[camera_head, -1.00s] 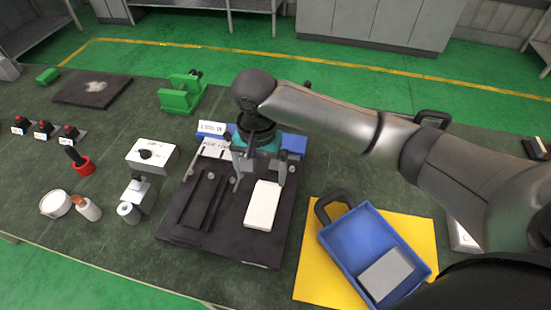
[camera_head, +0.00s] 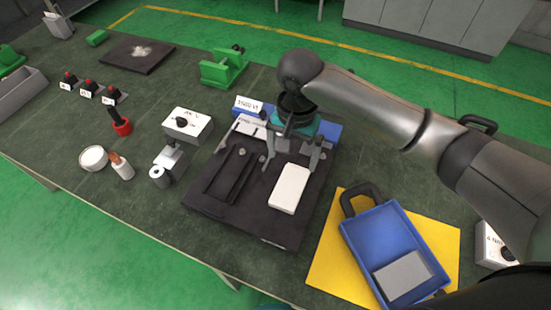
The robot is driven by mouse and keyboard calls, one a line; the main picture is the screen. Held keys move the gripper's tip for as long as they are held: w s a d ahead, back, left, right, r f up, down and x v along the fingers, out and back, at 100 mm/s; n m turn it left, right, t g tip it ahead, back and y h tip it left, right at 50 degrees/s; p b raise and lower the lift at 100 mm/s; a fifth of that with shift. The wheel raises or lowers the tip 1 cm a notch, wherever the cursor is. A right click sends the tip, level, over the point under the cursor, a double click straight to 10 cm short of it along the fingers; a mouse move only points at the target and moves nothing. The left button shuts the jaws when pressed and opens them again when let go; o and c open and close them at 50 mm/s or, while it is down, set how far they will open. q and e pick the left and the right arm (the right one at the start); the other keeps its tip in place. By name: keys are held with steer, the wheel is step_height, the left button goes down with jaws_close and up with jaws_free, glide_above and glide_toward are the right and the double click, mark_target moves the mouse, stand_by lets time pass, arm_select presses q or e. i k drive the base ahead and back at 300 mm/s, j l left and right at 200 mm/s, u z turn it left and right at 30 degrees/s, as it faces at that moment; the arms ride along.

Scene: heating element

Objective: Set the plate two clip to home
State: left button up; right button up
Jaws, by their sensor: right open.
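A black fixture board (camera_head: 235,212) lies on the dark bench, with a white block (camera_head: 289,188) on its right half and a dark slotted rail on its left half. Small grey clip-like levers (camera_head: 228,132) stand near the board's back edge; I cannot tell which is the plate two clip. My right gripper (camera_head: 293,152) is open, its fingers pointing down over the back right of the board, just behind the white block. It partly hides the back of the board, and I cannot tell whether it touches a clip. My left gripper is not in view.
A blue tray (camera_head: 350,236) with a grey slab sits on a yellow mat (camera_head: 330,270) at right. A white switch box (camera_head: 187,124), a red-based joystick (camera_head: 121,126) and small bottles stand left of the board. A green clamp (camera_head: 225,67) stands behind.

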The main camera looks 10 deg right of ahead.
mark_target(306, 148)
steer(key=i+j+z, duration=0.1)
steer(key=j+z, duration=0.15)
steer(key=z, duration=0.15)
steer(key=j+z, duration=0.35)
steer(key=i+l, duration=0.05)
